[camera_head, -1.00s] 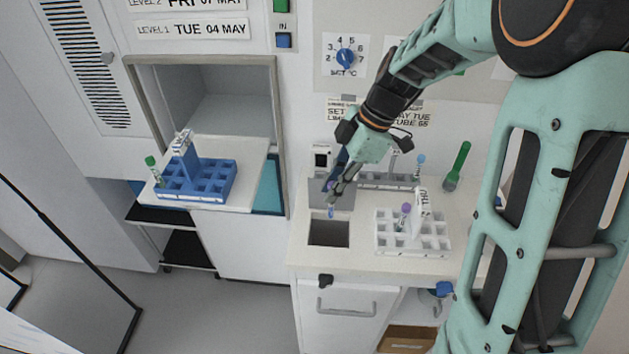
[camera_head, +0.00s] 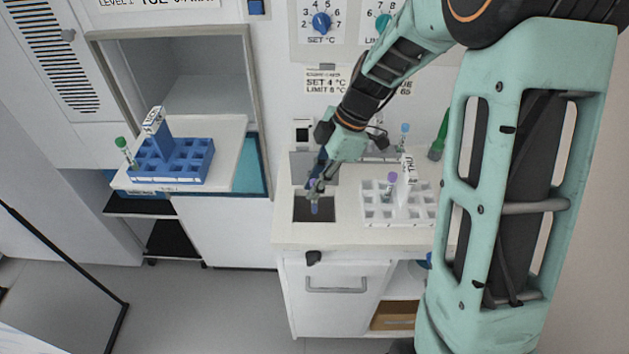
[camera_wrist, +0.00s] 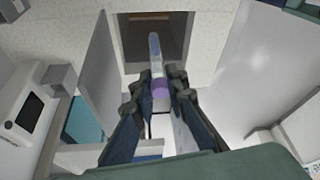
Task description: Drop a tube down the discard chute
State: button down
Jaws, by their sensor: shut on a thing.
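My gripper (camera_head: 316,190) is shut on a purple-capped tube (camera_head: 314,208) and holds it by the cap end. In the wrist view the tube (camera_wrist: 155,52) points away from the fingers (camera_wrist: 160,84), its clear end in line with the dark square opening. The discard chute (camera_head: 299,211) is that square hole in the counter top. In the head view the tube is over the hole; I cannot tell whether its tip is below the rim.
A white rack (camera_head: 378,217) with a purple-capped tube (camera_head: 391,180) stands right of the chute. A blue rack (camera_head: 190,177) with a green-capped tube (camera_head: 123,146) stands on a white shelf at left. A grey flap (camera_head: 300,170) stands behind the hole.

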jog(key=c, duration=1.8)
grip_release()
jog(key=shift+c, duration=0.2)
jog(key=v, duration=1.2)
jog(key=shift+d, duration=0.1)
